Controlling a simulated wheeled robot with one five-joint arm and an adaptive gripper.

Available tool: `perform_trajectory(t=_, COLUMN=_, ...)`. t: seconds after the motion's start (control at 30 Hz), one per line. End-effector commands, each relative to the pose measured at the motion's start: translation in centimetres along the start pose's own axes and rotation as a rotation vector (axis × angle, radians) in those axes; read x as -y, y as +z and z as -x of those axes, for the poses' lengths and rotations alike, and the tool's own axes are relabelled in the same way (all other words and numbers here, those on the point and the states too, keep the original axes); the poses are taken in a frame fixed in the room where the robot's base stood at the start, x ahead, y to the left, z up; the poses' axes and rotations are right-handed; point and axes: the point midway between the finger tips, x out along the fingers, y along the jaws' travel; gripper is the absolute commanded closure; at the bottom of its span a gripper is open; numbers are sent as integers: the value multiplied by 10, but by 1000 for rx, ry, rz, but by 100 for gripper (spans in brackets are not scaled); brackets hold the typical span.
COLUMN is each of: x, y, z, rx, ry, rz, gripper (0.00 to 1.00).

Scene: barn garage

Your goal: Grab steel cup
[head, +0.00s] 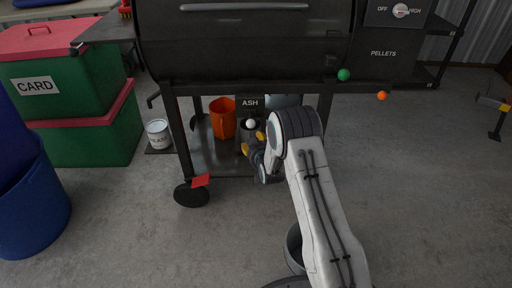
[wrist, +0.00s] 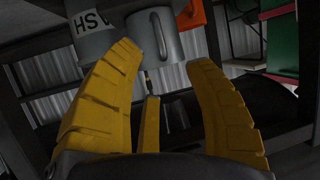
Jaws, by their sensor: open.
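My gripper (head: 253,142) is open in the head view, reaching in at the lower shelf under the grill. A grey steel cup (wrist: 166,36) appears in the wrist view just beyond the fingertips, roughly centred in the gap, in a picture turned nearly upside down. The gripper looks apart from it. In the head view the cup cannot be clearly told, with the gripper and arm in front.
An ash box (head: 250,103), labelled ASH, and an orange bucket (head: 222,119) stand close by on the shelf. The black grill (head: 245,45) hangs overhead, with a leg (head: 178,135) to the left. A white tin (head: 158,133) is farther left.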

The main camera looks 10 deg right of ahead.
Motion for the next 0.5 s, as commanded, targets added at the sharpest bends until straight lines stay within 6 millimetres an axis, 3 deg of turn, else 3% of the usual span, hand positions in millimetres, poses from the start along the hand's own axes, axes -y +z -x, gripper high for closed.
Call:
perform_trajectory(t=0.2, x=0, y=2, z=-27, rx=-1, ry=0, rz=0, gripper=52)
perform_trajectory(t=0.5, x=0, y=1, z=-48, rx=0, ry=0, rz=0, gripper=52)
